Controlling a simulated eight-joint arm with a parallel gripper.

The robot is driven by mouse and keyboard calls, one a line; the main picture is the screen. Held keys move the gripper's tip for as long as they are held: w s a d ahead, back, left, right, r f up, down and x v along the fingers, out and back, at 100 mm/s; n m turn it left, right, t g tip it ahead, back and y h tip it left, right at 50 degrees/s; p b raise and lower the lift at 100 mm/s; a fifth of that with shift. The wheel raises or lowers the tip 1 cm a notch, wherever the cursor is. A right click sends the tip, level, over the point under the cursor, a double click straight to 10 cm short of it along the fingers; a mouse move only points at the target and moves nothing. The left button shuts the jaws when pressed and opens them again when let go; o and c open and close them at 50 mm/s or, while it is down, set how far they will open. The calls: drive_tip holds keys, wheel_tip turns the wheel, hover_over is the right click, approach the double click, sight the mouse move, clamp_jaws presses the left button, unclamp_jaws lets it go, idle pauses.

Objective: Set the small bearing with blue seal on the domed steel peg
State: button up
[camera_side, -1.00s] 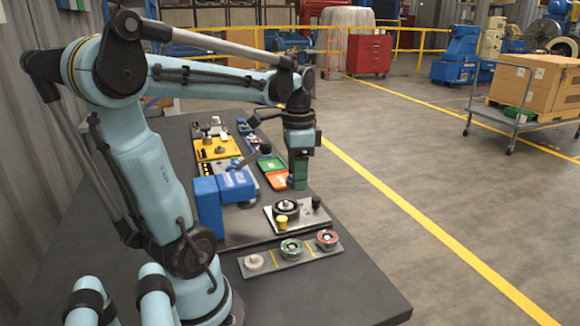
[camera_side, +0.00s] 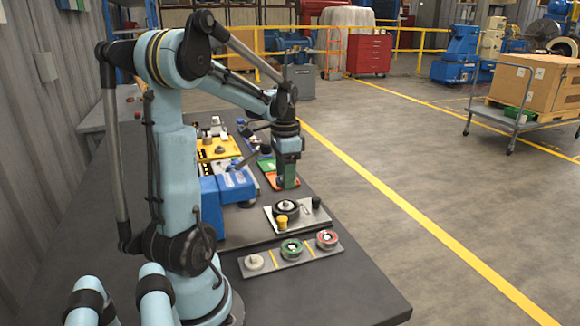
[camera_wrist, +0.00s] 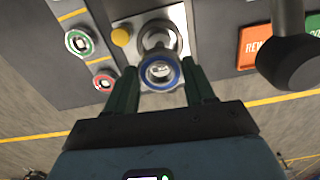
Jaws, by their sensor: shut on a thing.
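My gripper (camera_wrist: 160,68) has its green fingers shut on the small bearing with blue seal (camera_wrist: 160,73), one finger on each side of it. In the side view my gripper (camera_side: 288,185) hangs just above and behind the pale plate (camera_side: 305,221); the bearing cannot be made out there. On the plate stands a dark ring-shaped fixture (camera_side: 286,210) with a pale steel peg (camera_side: 287,203) at its middle, apparently the domed one. In the wrist view the bearing covers part of this fixture (camera_wrist: 173,29). The bearing appears apart from the peg, but the gap is unclear.
A yellow knob (camera_side: 282,221) and a black knob (camera_side: 316,202) stand on the plate. A grey strip (camera_side: 273,263) in front carries a green-ringed bearing (camera_side: 291,248) and a red-ringed bearing (camera_side: 327,239). A blue block (camera_side: 212,208) and an orange tray (camera_wrist: 254,46) are close by.

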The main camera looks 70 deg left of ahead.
drive_tip(key=shift+f, duration=2.15)
drive_tip(key=shift+f, duration=0.9)
idle(1.4)
drive_tip(key=o, duration=1.5)
drive_tip(key=shift+r, duration=0.1)
wheel_tip(320, 180, up, 8)
idle(0.7)
